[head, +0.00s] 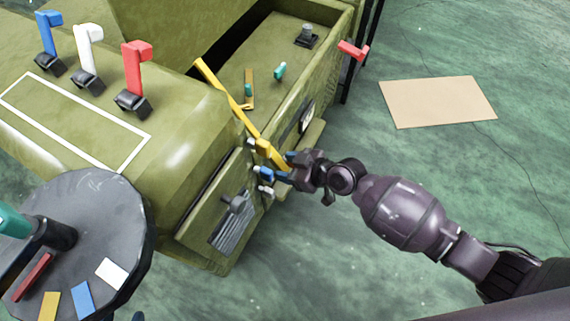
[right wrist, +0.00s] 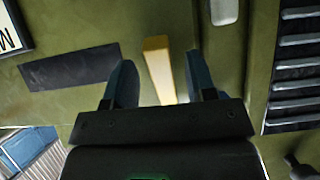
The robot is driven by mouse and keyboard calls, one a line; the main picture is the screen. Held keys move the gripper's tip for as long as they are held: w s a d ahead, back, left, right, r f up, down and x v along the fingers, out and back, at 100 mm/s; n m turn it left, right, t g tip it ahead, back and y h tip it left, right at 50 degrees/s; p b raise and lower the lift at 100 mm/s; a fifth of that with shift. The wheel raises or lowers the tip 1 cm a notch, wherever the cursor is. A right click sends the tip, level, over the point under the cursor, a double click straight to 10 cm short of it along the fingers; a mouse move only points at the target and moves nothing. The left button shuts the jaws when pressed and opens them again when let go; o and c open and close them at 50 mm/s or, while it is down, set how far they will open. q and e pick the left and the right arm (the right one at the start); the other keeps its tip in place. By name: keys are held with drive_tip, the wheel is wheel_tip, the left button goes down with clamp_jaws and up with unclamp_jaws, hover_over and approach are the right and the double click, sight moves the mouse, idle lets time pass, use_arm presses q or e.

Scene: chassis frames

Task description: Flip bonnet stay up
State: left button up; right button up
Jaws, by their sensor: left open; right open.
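The bonnet stay (head: 225,90) is a long yellow bar. In the head view it slants from the open bay of the green chassis down over its front edge to my right gripper (head: 268,177). My right gripper has blue fingers and is open. In the right wrist view a yellow bar (right wrist: 159,69) shows between the two spread fingers (right wrist: 162,85), with a gap on each side. Whether it touches either finger is hard to tell. Only a small dark blue tip of my left gripper (head: 137,316) seems to show at the bottom edge.
The green chassis (head: 195,110) has blue, white and red levers (head: 137,65) on top and a grille (head: 232,225) in front. A round dark table (head: 110,225) with coloured plates stands at the left. A tan board (head: 437,101) lies on the otherwise open floor at right.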

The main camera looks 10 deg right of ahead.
use_arm(q)
drive_tip(key=shift+d+m+g+p, duration=0.25)
drive_tip(key=shift+g+p, duration=0.35)
drive_tip(key=shift+p, duration=0.4)
use_arm(e)
drive_tip(key=v, duration=0.9)
drive_tip(key=shift+s+d+r, duration=0.2)
drive_tip(key=shift+r, duration=0.05)
use_arm(q)
drive_tip(key=shift+r, duration=0.1)
